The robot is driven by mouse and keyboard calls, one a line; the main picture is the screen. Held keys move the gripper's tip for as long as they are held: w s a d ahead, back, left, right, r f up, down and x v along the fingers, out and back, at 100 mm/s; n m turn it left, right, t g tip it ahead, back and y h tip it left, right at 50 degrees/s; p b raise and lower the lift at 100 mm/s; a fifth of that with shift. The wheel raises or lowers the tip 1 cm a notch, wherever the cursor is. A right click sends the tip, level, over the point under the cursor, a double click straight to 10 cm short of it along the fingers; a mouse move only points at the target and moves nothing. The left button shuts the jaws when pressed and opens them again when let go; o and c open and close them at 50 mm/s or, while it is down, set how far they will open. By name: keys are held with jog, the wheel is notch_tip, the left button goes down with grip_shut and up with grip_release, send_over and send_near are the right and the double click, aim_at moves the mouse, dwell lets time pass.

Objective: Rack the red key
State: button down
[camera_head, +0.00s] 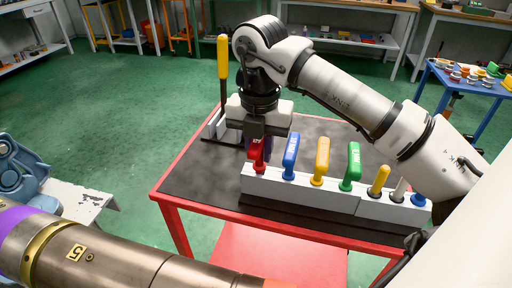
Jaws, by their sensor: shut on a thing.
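A red key (257,155) is upright at the left end of a white rack (330,198) on the red-framed table. My gripper (265,135) points down above that end and is shut on the red key's upper part. The key's lower end reaches the rack's left end; I cannot tell whether it is seated in a slot. A blue key (290,157), a yellow key (321,161) and a green key (350,167) stand upright in the rack, in that order to the right. My gripper's fingers are partly dark and hard to make out.
Shorter handles, one yellow (379,181), stand at the rack's right end. A tall yellow-handled tool (222,60) stands behind my gripper to the left. A large metal pipe (110,250) crosses the lower left. The dark table top (200,180) left of the rack is clear.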

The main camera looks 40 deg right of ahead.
jog(key=shift+s+a+f, duration=0.1)
jog(key=shift+f, duration=0.15)
jog(key=shift+w+d+r+p, duration=0.25)
jog(key=shift+r+p, duration=0.3)
jog(key=shift+r, duration=0.15)
jog(key=shift+w+d+r+p, duration=0.1)
jog(key=shift+d+r+p, duration=0.15)
jog(key=shift+r+p, duration=0.35)
jog(key=shift+w+d+r+p, duration=0.25)
jog(key=shift+r+p, duration=0.2)
jog(key=shift+r, duration=0.3)
jog(key=shift+d+r+p, duration=0.3)
jog(key=shift+d, duration=0.05)
jog(key=shift+a+b, duration=0.3)
jog(key=shift+a, duration=0.15)
jog(key=shift+d, duration=0.2)
jog(key=shift+r+b, duration=0.15)
jog(key=shift+b, duration=0.45)
dwell(1.3)
jog(key=shift+s+a+f+b, duration=0.2)
jog(key=shift+a+f+b, duration=0.05)
jog(key=shift+f+b, duration=0.3)
jog(key=shift+s+a+f+b, duration=0.2)
jog(key=shift+f+b, duration=0.35)
jog(key=shift+f, duration=0.05)
jog(key=shift+s+a+f+b, duration=0.2)
jog(key=shift+a+f+b, duration=0.05)
jog(key=shift+f+b, duration=0.3)
dwell(1.1)
